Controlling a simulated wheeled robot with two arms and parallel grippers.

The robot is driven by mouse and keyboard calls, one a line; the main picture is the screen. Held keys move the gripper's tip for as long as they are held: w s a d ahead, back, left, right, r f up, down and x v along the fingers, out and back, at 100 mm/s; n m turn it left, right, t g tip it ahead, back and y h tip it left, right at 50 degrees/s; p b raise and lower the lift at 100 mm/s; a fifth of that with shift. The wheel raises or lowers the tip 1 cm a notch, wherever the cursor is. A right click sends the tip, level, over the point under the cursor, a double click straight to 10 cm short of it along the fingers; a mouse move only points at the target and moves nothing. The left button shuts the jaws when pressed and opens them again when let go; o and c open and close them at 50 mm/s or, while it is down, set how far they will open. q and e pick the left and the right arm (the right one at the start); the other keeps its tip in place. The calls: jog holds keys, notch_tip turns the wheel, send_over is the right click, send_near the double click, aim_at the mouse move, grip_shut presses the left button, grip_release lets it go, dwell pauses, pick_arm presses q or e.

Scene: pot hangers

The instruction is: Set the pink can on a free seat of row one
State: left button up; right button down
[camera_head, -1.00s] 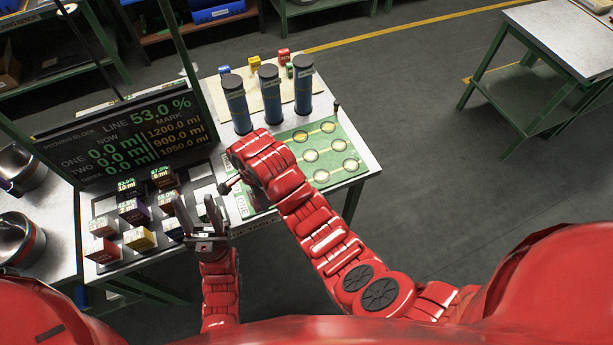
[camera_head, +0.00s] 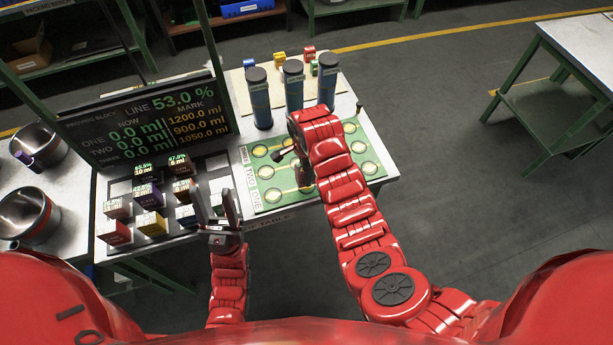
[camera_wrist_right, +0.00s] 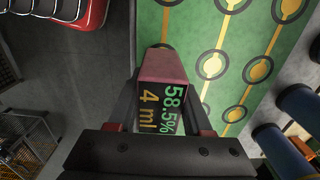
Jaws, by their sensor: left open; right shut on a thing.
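The pink can (camera_wrist_right: 163,68), a small box marked 58.5% and 4 ml, is held between the fingers of my right gripper (camera_wrist_right: 165,115) in the right wrist view. In the head view this can (camera_head: 305,178) is small and dark, below my right gripper (camera_head: 298,168), over the front part of the green board (camera_head: 250,182). The board has rows of round seats, labelled ONE nearest the front. A seat ring is partly hidden behind the can; whether the can touches the board cannot be told. My left gripper (camera_head: 218,208) is open and empty, left of the board.
Several coloured cans stand in a dark rack (camera_head: 128,192) left of the board, beside my left gripper. Dark blue cylinders (camera_head: 293,88) stand behind the board. A display screen (camera_head: 150,125) stands at the back left. Visible seats on the board look empty.

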jog(key=shift+w+d, duration=0.1)
jog(key=shift+w, duration=0.1)
jog(key=shift+f+p, duration=0.55)
jog(key=shift+p, duration=0.05)
jog(key=shift+f+p, duration=0.35)
jog(key=shift+f, duration=0.9)
jog(key=shift+c, duration=1.6)
grip_release()
jog(key=shift+f, duration=0.1)
